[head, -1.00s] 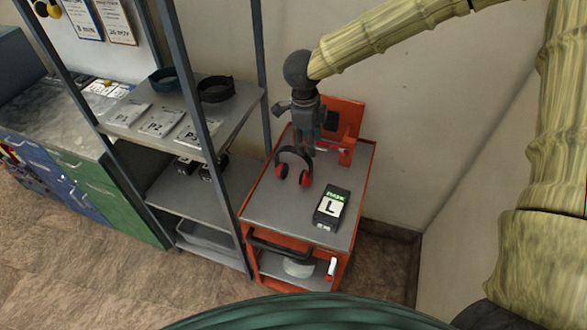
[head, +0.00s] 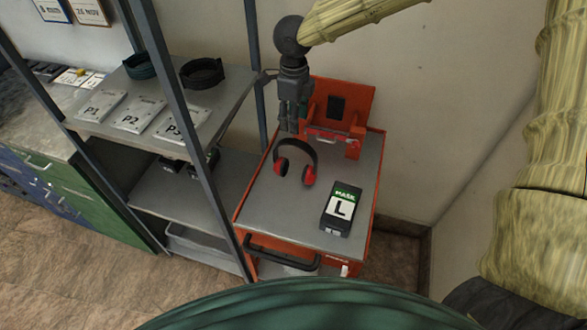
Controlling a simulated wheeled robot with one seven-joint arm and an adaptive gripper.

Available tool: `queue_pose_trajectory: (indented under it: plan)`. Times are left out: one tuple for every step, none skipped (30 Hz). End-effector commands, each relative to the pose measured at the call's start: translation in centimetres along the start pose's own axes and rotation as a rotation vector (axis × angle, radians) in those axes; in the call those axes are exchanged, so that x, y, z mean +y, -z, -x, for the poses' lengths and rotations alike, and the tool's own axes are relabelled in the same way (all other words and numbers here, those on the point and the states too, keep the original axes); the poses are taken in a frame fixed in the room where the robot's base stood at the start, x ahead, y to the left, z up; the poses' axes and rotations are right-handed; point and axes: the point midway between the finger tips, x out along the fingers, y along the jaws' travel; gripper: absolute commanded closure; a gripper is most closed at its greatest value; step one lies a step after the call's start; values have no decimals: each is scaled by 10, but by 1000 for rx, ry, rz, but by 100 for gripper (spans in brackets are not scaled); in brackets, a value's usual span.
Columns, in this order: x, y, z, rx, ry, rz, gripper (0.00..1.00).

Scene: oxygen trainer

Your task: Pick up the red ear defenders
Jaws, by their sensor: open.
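The red ear defenders (head: 309,176) have red cups and a dark headband. They lie on the grey top of the red trolley (head: 262,221), toward its back left, with the band arching away from me. My gripper (head: 288,128) is open and points down just behind and above the headband. Its fingers look empty, and I cannot tell how far above the trolley top they are. No part of the ear defenders is visibly between the fingers.
A dark box marked MASK L (head: 341,208) stands on the trolley, right of the ear defenders. A red upright bracket (head: 340,105) is at the trolley's back. A grey shelf rack (head: 192,165) stands close on the left, a wall on the right.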

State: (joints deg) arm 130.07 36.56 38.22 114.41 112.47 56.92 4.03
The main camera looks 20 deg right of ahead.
Motion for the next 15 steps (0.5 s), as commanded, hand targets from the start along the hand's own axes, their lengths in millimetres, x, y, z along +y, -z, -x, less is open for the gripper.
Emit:
queue_pose_trajectory:
  plan:
    - [0, 1, -5, 3, -1, 0, 52]
    - [0, 2, -9, 3, -1, 0, 52]
    - [0, 2, -15, 3, -2, 0, 52]
    - [0, 3, -20, 3, -2, -1, 52]
    - [0, 3, -24, 3, -2, -2, 52]
    - [-1, 3, -29, 3, -1, -2, 52]
    - [-1, 3, -33, 3, -1, -2, 52]
    - [-1, 3, -36, 3, -1, -2, 52]
    - [0, 3, -39, 3, -1, -2, 52]
    - [0, 2, -42, 2, -1, -2, 52]
    - [0, 2, -43, 1, 0, -1, 52]
    - [0, 2, -45, 1, 0, -1, 52]
    - [0, 2, -46, 0, 0, 0, 52]
    - [0, 1, -47, 1, 0, 0, 52]
    - [0, 1, -48, 1, 0, 1, 52]
